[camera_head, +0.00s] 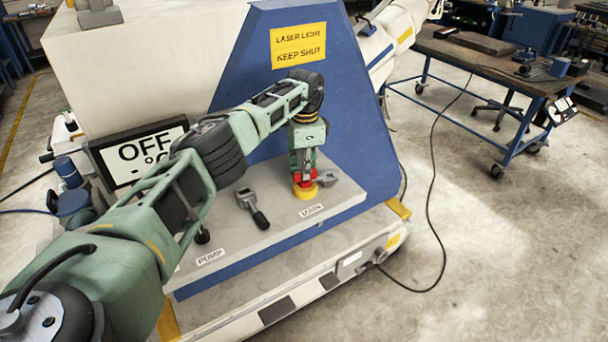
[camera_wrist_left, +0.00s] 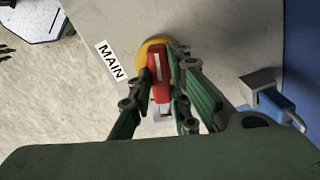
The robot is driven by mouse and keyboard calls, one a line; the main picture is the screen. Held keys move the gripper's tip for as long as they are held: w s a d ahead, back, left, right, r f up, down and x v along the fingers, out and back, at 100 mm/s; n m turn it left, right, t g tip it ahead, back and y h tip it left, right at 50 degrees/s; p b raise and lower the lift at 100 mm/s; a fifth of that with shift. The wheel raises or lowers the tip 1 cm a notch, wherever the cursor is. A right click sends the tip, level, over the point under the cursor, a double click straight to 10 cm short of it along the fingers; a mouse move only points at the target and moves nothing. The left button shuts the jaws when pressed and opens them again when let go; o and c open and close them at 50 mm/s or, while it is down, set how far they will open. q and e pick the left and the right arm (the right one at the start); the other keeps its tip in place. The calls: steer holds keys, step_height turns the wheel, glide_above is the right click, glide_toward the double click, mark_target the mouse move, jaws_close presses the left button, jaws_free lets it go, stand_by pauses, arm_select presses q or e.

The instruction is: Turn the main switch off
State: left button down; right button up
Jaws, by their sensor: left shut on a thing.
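The main switch is a red handle (camera_head: 304,179) on a round yellow base (camera_head: 305,191), by the MAIN label (camera_head: 312,210) on the console's grey ledge. My left gripper (camera_head: 304,172) reaches down onto it from above and is shut on the red handle. In the left wrist view the red handle (camera_wrist_left: 158,70) stands between the fingers of my left gripper (camera_wrist_left: 160,85), with a white line along its top. The yellow base (camera_wrist_left: 151,50) is partly hidden by the handle and fingers. My right gripper is not in view.
A lever with a black grip (camera_head: 252,207) lies left of the switch, and a grey part (camera_head: 327,178) sits close at its right. A PUMP label (camera_head: 211,257) is at the ledge's left. A screen (camera_head: 141,153) reads OFF. A blue sloped panel rises behind.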

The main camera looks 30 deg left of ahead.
arm_select(q)
steer(key=shift+w+d+r+n+p, duration=0.15)
steer(key=shift+n+p, duration=0.15)
steer(key=shift+n, duration=0.2)
steer(key=shift+a+r+n+p, duration=0.1)
steer(key=shift+n+p, duration=0.2)
steer(key=shift+n, duration=0.6)
steer(key=shift+p, duration=0.35)
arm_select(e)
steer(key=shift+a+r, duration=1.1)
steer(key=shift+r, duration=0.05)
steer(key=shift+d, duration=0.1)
arm_select(q)
steer(key=shift+n, duration=0.3)
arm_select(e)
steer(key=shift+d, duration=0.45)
arm_select(q)
steer(key=c, duration=1.6)
jaws_free()
steer(key=shift+f, duration=0.15)
steer(key=shift+c, duration=0.2)
